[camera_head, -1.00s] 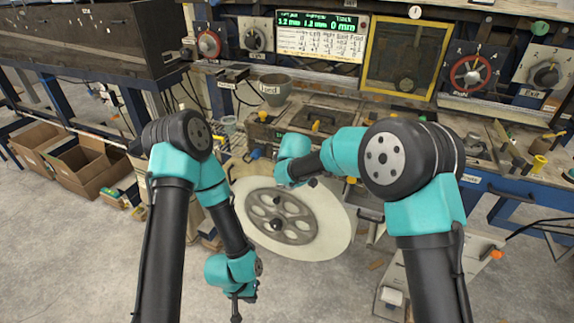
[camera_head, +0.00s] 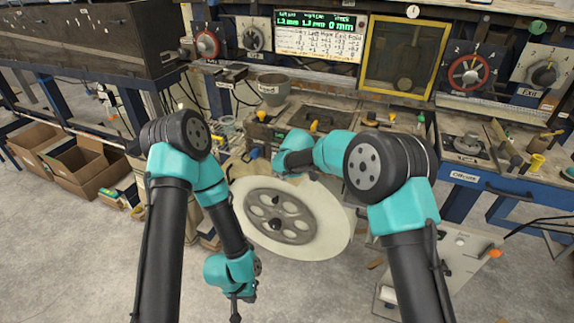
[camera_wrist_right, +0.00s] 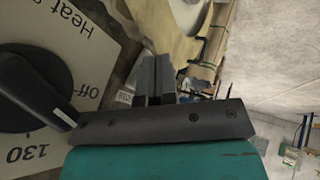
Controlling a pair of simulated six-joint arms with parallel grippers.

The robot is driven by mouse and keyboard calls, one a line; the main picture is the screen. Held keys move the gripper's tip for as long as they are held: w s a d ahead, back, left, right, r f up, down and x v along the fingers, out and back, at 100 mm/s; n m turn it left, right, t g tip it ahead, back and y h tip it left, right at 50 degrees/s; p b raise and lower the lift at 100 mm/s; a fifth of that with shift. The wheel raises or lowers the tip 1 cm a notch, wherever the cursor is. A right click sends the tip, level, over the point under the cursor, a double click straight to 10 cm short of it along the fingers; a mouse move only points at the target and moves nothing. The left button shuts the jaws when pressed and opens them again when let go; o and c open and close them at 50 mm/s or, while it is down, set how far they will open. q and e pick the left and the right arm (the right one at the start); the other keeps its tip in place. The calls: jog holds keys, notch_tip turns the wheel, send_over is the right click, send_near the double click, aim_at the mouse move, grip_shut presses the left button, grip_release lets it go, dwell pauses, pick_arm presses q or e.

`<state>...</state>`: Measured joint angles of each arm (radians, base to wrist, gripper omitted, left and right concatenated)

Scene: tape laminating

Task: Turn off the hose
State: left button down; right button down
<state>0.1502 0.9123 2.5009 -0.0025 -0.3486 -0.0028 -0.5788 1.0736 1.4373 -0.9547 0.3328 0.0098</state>
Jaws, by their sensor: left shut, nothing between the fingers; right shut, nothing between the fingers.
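I cannot pick out a hose or its valve with certainty. My left gripper (camera_head: 240,302) hangs low in front of the large reel (camera_head: 312,240), pointing down, shut and empty. My right arm reaches over the back of the reel toward the bench. Its gripper is hidden behind the arm in the head view. In the right wrist view my right gripper (camera_wrist_right: 155,78) is shut with nothing in it. A black dial (camera_wrist_right: 30,90) on a plate marked "Heat", "off" and "130" lies left of the fingers, apart from them. A tan hanging piece (camera_wrist_right: 188,45) is beyond the fingertips.
The bench back holds a red-ringed dial (camera_head: 469,73), a screen (camera_head: 318,38) and a yellow-framed window (camera_head: 402,57). Cardboard boxes (camera_head: 85,170) sit on the left floor. Floor in front is open.

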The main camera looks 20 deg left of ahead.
jog(key=shift+w+f, duration=0.1)
jog(key=shift+w, duration=0.15)
jog(key=shift+r, duration=0.85)
